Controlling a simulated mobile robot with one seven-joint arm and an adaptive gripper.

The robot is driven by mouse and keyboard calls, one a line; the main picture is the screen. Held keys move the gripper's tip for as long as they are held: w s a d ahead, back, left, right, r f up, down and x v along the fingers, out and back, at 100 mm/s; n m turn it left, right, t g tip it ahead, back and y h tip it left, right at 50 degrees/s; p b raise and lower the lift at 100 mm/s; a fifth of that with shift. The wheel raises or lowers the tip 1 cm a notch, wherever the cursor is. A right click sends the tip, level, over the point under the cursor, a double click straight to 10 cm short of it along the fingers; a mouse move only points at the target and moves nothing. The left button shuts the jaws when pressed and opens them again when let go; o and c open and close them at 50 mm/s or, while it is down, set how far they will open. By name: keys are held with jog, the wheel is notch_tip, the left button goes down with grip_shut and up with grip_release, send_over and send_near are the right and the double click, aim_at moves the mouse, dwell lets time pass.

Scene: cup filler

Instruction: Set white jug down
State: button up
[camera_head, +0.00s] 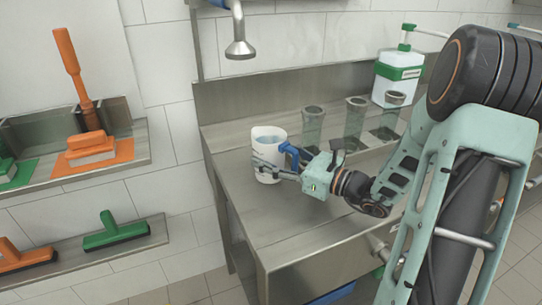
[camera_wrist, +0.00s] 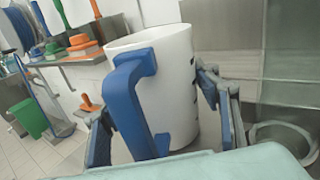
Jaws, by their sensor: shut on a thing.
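The white jug (camera_head: 266,146) with a blue handle (camera_head: 290,153) is upright at the left part of the steel counter (camera_head: 250,222). I cannot tell whether its base touches the counter. My gripper (camera_head: 277,168) is shut on the jug from the right, with a finger across its lower wall. In the wrist view the white jug (camera_wrist: 172,75) fills the middle, its blue handle (camera_wrist: 130,105) facing me, with gripper fingers (camera_wrist: 165,120) on both sides.
Several clear cylinders (camera_head: 312,127) stand behind the jug on the counter. A white and green canister (camera_head: 398,76) is at the back right. A shower head (camera_head: 239,49) hangs above. Shelves with brushes (camera_head: 100,148) are at the left. The counter's front is bare.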

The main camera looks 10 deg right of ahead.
jog(key=shift+f, duration=0.1)
jog(key=o, duration=0.9)
jog(key=shift+r, duration=0.25)
jog(key=p+v, duration=0.1)
jog(key=v, duration=1.1)
jog(key=shift+f, duration=0.1)
jog(key=shift+d, duration=0.1)
